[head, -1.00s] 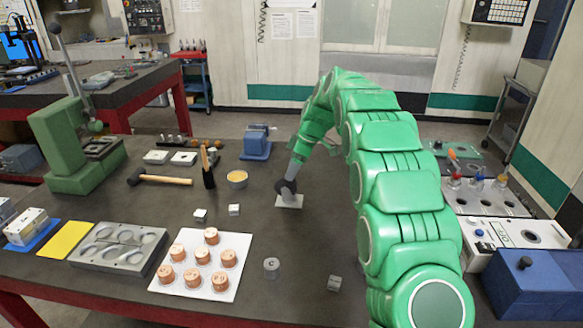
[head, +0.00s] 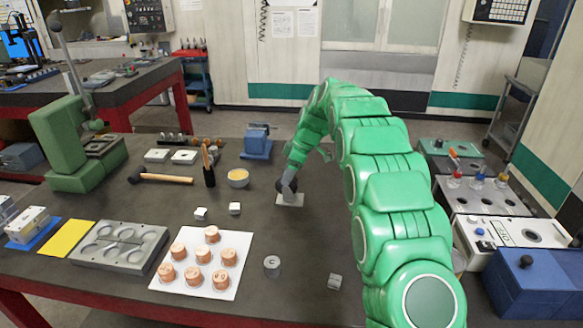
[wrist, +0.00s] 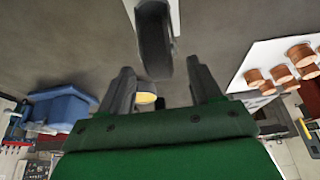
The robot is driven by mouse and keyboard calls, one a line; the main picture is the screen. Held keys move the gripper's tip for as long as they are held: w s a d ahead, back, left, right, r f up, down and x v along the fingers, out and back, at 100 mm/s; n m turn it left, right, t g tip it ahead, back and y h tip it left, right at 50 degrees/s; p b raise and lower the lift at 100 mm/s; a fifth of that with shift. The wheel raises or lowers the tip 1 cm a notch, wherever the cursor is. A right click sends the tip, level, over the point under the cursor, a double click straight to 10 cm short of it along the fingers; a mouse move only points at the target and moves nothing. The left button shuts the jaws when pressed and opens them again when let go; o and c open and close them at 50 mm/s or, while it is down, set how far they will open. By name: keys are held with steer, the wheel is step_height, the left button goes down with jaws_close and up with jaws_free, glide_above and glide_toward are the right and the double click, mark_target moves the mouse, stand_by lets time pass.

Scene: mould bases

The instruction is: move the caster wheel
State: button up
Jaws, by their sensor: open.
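The caster wheel stands on the dark table near the middle of the head view, with a dark tyre (head: 287,186) and a pale flat plate (head: 290,200) at its base. In the wrist view the dark tyre (wrist: 155,42) fills the top middle, with part of the pale plate beside it. My gripper (wrist: 160,66) is open, and its two grey fingers lie either side of the tyre's near end in that picture. I cannot tell how deep the tyre sits between them. In the head view my green wrist comes down at the wheel, and the fingertips are hard to make out.
Left of the wheel are an orange-filled bowl (head: 238,178), a mallet (head: 160,179) and two small metal cubes. A white board (head: 238,275) with several copper pieces lies in front. A blue vise (head: 256,140) stands behind. Table around the wheel is clear.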

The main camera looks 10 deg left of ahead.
mark_target(289, 188)
steer(key=shift+x, duration=2.55)
steer(key=shift+c, duration=0.5)
jaws_close()
